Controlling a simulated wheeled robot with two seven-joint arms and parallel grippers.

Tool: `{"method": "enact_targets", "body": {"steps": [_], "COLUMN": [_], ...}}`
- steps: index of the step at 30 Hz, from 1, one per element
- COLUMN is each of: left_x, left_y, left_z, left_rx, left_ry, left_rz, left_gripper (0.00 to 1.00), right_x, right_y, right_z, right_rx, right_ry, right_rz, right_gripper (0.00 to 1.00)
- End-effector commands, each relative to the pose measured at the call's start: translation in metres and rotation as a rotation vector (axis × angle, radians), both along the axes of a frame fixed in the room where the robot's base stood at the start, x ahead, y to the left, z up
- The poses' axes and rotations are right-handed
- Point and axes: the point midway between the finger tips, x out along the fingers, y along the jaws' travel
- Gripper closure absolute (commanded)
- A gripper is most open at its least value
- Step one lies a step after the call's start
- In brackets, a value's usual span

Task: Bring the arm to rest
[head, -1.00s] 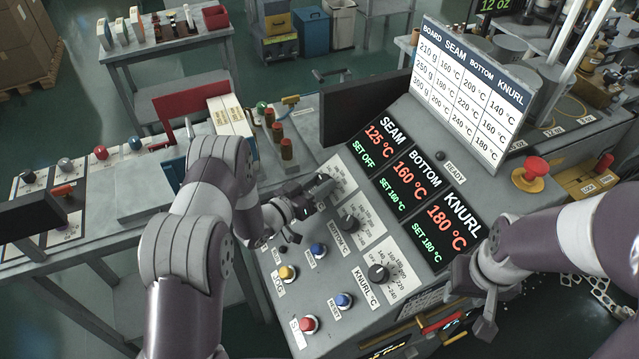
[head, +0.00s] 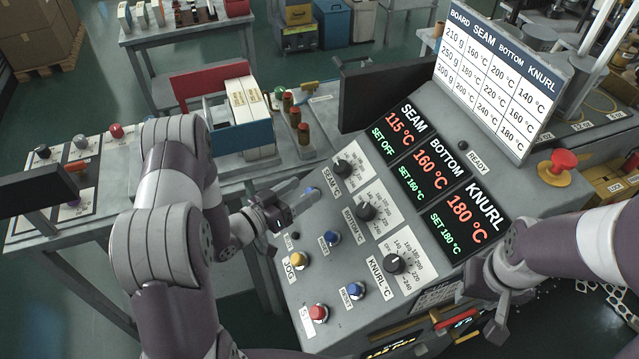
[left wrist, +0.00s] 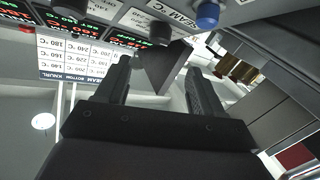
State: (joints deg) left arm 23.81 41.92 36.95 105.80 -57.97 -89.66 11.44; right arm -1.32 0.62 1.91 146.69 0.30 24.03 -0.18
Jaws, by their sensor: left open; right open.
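My left gripper (head: 290,205) is open and empty above the left part of the control panel (head: 322,268), left of the seam and bottom knobs. In the left wrist view its two dark fingers (left wrist: 160,90) stand apart with nothing between them. My right gripper (head: 492,312) is open and empty in front of the panel's lower right side. The seam knob (head: 343,168), bottom knob (head: 366,210) and knurl knob (head: 394,263) are clear of both grippers. The displays read seam 115 °C set off, bottom 160 °C set 160, knurl 180 °C set 180.
Yellow (head: 299,259), blue (head: 332,238) and red (head: 318,313) buttons sit on the panel near my left arm. A red emergency knob (head: 563,161) stands at the right. A dark monitor (head: 395,88) and a settings board (head: 497,75) rise behind the panel.

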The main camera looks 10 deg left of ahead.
Motion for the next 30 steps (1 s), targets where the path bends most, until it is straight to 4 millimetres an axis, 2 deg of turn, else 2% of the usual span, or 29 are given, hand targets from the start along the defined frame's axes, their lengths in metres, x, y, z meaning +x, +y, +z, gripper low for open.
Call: {"method": "enact_targets", "body": {"steps": [6,20,23,26,27,28,30], "left_x": [-0.015,-0.015,-0.016,-0.03,-0.04,-0.049,-0.078], "left_y": [0.01,0.01,0.013,0.034,0.049,0.06,0.082], "left_z": [0.001,0.001,-0.022,-0.076,-0.092,-0.1,-0.103], "left_rx": [-0.001,0.005,0.077,0.238,0.322,0.388,0.525], "left_ry": [-0.001,0.0,0.084,0.342,0.472,0.576,0.828], "left_rz": [0.0,-0.001,0.01,0.087,0.133,0.167,0.239], "left_gripper": [0.32,0.32,0.32,0.32,0.32,0.32,0.32], "right_x": [0.0,0.0,0.0,0.0,0.0,0.0,0.0], "right_y": [0.0,0.0,0.0,0.0,0.0,0.0,0.0], "right_z": [-0.005,-0.004,-0.004,-0.004,-0.004,-0.004,-0.004], "right_rx": [0.0,0.0,0.0,0.0,0.0,0.0,0.0], "right_ry": [0.0,0.0,0.0,0.0,0.0,0.0,0.0], "right_rz": [0.0,0.0,0.0,0.0,0.0,0.0,0.0], "right_gripper": [0.57,0.57,0.57,0.57,0.57,0.57,0.57]}}
